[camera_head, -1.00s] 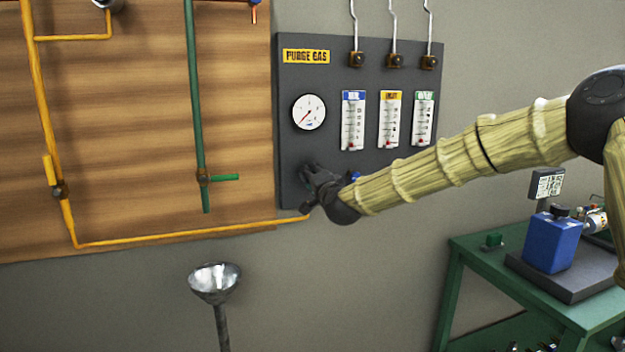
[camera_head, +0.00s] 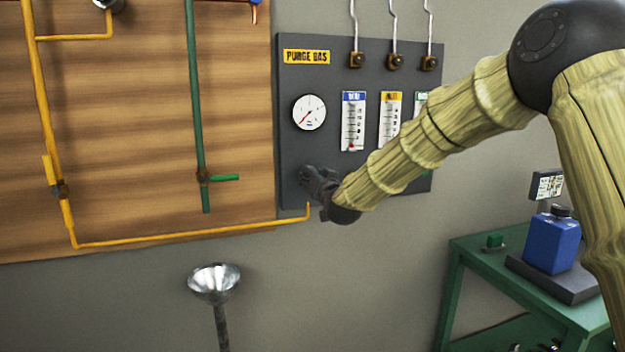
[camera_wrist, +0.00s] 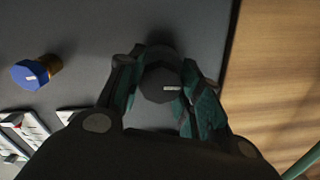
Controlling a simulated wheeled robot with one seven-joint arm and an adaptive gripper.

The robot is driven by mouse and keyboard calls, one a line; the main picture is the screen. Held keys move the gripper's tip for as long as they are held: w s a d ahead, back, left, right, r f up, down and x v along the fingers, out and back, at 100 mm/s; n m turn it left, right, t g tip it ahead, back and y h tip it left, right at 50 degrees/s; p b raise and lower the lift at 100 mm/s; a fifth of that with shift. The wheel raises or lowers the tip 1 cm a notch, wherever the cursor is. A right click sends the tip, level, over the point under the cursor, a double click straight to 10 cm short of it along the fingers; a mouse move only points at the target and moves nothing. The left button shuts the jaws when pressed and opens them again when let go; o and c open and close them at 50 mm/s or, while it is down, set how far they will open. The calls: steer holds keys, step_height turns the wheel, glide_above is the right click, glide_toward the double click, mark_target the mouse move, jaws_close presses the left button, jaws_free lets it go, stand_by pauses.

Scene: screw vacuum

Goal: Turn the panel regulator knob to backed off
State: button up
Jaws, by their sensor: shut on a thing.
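The dark grey purge gas panel (camera_head: 342,52) hangs on the wall with a round white gauge (camera_head: 309,112) at its left. Below the gauge, my gripper (camera_head: 307,178) is at the panel's lower left. In the wrist view, my gripper (camera_wrist: 163,95) is shut on a dark regulator knob (camera_wrist: 158,82) with a small white mark on its face. The fingers sit on either side of the knob. The gauge's red needle points to the lower left.
A blue knob (camera_wrist: 31,74) on a brass stem sticks out of the panel near my gripper. Flowmeters (camera_head: 353,121) stand above. A yellow pipe (camera_head: 190,237) ends just below my gripper. A green bench (camera_head: 480,262) stands at the lower right.

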steer(key=shift+f+n, duration=0.15)
steer(key=shift+n, duration=0.55)
steer(key=o, duration=1.1)
steer(key=shift+c, duration=0.2)
steer(key=v, duration=1.2)
